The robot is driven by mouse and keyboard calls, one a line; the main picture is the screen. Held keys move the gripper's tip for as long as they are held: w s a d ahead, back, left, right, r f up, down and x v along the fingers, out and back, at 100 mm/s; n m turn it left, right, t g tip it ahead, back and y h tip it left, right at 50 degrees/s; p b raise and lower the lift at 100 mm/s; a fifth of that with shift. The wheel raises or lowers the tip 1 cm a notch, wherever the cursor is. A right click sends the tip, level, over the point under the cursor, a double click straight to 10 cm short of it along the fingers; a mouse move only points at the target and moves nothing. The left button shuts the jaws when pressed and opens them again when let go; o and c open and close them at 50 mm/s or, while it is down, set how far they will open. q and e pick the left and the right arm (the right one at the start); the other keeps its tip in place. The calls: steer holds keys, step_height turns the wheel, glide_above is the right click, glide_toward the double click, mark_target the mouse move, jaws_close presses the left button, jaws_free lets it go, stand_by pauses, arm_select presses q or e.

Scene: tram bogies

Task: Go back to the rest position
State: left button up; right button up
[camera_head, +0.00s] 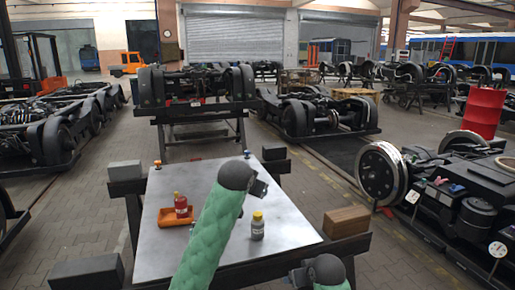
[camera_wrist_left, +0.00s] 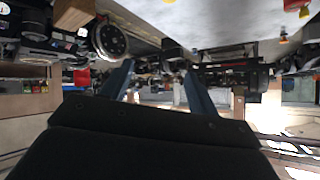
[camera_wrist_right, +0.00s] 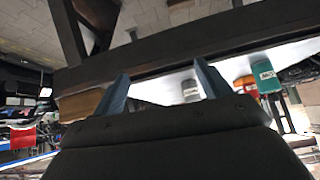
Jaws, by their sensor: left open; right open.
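My left gripper (camera_head: 258,188) is raised over the metal-topped table (camera_head: 290,232), at the end of the green-sleeved arm. Its two fingers stand apart with nothing between them in the left wrist view (camera_wrist_left: 158,82). My right gripper (camera_head: 300,277) is low at the table's near right edge. Its fingers are also apart and empty in the right wrist view (camera_wrist_right: 161,85). A red bottle (camera_head: 181,205) stands at an orange tray (camera_head: 168,219) on the left of the table. A grey bottle with a yellow cap (camera_head: 257,227) stands upright on the table, right of my left forearm.
A wooden block (camera_head: 346,221) and dark blocks sit on the frame around the table. A bogie with wheels (camera_head: 381,173) stands at the right, another (camera_head: 196,88) behind the table. A teal labelled container (camera_wrist_right: 266,76) shows in the right wrist view.

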arm_select(q)
steer(key=s+a+f+n+g+y, duration=0.15)
steer(key=s+a+f, duration=0.35)
steer(key=s+f, duration=0.8)
steer(key=s+a+f+n+g, duration=0.1)
steer(key=s+a+f+g, duration=0.25)
steer(key=s+f, duration=0.9)
steer(key=s+a+f+n+g, duration=0.1)
steer(key=s+a+f, duration=0.5)
steer(key=s+f, duration=0.75)
steer(key=s+f+g, duration=0.1)
steer(key=s+f, duration=0.3)
steer(key=s, duration=0.3)
steer(key=s+f+g, duration=0.2)
steer(key=s+f, duration=0.2)
steer(key=s, duration=0.3)
steer(key=shift+f, duration=0.25)
arm_select(e)
steer(key=s+f+g, duration=0.2)
steer(key=s+f, duration=0.5)
steer(key=s, duration=0.6)
steer(key=s+d+f+g, duration=0.1)
steer(key=s+f+g, duration=0.1)
steer(key=s+f, duration=0.6)
steer(key=s+d+f+g+h, duration=0.1)
steer(key=s+f, duration=0.6)
steer(key=s, duration=1.2)
steer(key=shift+s+f+m+g, duration=0.15)
steer(key=shift+f+m+g, duration=0.15)
steer(key=shift+g, duration=0.3)
